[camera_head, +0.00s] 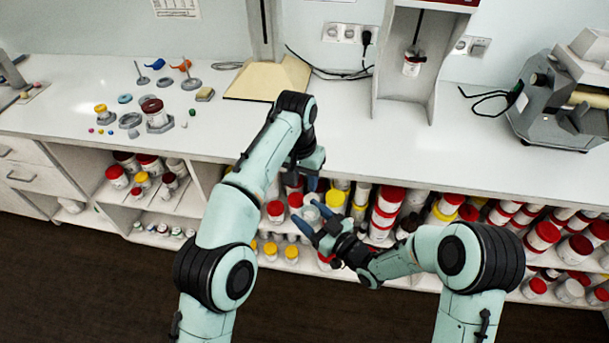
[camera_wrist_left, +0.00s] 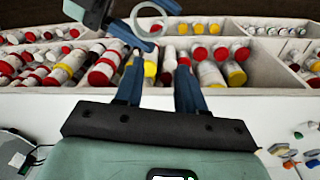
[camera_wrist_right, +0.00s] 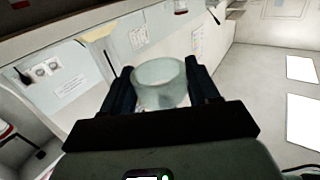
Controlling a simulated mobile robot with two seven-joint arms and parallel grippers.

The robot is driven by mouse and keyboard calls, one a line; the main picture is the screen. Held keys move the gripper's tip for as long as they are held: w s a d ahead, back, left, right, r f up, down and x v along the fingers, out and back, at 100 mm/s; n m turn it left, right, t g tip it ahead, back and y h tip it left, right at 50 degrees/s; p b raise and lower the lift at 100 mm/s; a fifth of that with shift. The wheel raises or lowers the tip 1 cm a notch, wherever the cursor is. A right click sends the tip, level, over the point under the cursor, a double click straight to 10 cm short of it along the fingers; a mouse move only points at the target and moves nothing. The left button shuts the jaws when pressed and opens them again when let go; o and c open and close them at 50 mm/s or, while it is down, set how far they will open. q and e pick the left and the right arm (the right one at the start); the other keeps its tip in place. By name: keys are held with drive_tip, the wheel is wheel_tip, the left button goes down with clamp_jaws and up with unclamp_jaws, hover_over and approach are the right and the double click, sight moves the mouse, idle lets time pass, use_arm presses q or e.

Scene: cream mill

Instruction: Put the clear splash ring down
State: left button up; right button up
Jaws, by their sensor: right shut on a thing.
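The clear splash ring (camera_wrist_right: 161,82) is a pale, see-through short tube between the two fingers of my right gripper (camera_wrist_right: 162,86), which is shut on it. In the head view the ring (camera_head: 316,213) is small and partly hidden by the blue fingers, held in the air in front of the shelves below the counter. It also shows as a pale hoop in the left wrist view (camera_wrist_left: 149,18). My left gripper (camera_wrist_left: 158,72) is open and empty, close above the right gripper in the head view (camera_head: 304,186), its fingers partly hidden.
The white counter (camera_head: 340,135) has free room in the middle. Several small parts and a jar with a dark red lid (camera_head: 154,110) stand at left. A grey mill (camera_head: 555,100) stands at right. Shelves of lidded jars (camera_head: 388,205) lie below the counter.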

sight(304, 207)
use_arm(q)
wheel_tip(304, 207, up, 4)
drive_tip(key=s, duration=0.2)
drive_tip(key=shift+m+g+y, duration=0.3)
drive_tip(key=shift+m+y, duration=0.1)
drive_tip(key=f, duration=1.2)
drive_tip(key=shift+s+f, duration=0.15)
drive_tip(key=shift+s, duration=0.1)
clamp_jaws()
drive_tip(key=shift+d, duration=0.1)
use_arm(e)
drive_tip(key=o, duration=1)
drive_tip(key=shift+a, duration=0.1)
drive_tip(key=shift+o, duration=0.6)
